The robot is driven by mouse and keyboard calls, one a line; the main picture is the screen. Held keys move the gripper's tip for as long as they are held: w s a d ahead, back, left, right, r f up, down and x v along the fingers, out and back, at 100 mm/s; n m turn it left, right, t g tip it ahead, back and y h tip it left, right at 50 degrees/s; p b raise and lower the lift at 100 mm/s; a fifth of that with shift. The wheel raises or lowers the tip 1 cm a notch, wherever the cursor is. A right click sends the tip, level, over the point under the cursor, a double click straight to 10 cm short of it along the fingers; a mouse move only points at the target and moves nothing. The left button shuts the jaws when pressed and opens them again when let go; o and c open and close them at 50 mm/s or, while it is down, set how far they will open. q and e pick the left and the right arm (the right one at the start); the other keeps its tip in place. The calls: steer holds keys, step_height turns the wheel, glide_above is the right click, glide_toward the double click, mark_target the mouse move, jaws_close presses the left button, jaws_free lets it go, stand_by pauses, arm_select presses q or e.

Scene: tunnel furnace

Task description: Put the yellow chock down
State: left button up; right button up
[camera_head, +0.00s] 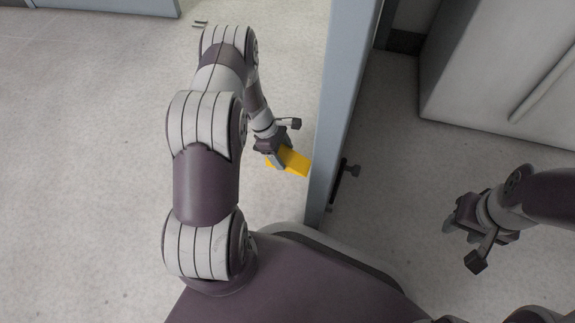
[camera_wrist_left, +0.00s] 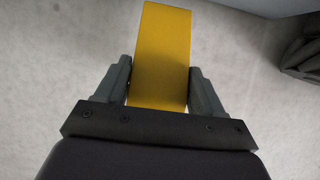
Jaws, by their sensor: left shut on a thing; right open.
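The yellow chock (camera_head: 294,162) is in my left gripper (camera_head: 277,160), close to the left side of a grey-blue door edge. In the left wrist view the chock (camera_wrist_left: 161,55) sits between the two fingers of the left gripper (camera_wrist_left: 163,88) and sticks out beyond their tips. The left gripper is shut on it. Whether the chock touches the floor (camera_head: 90,130) I cannot tell. My right gripper (camera_head: 470,222) is open and empty, right of the door.
The door (camera_head: 345,85) stands edge-on between my two arms, with a dark handle (camera_head: 348,170) on its right side. A white cabinet (camera_head: 500,70) stands at the upper right. Pale floor is free to the left of my left arm.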

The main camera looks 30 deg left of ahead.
arm_select(q)
step_height(320, 180, down, 7)
steer(key=b, duration=0.4)
steer(key=shift+r, duration=0.4)
steer(key=shift+p, duration=0.3)
arm_select(e)
step_height(320, 180, down, 5)
steer(key=shift+f, duration=0.1)
arm_select(q)
steer(key=shift+f, duration=0.15)
steer(key=o, duration=1.4)
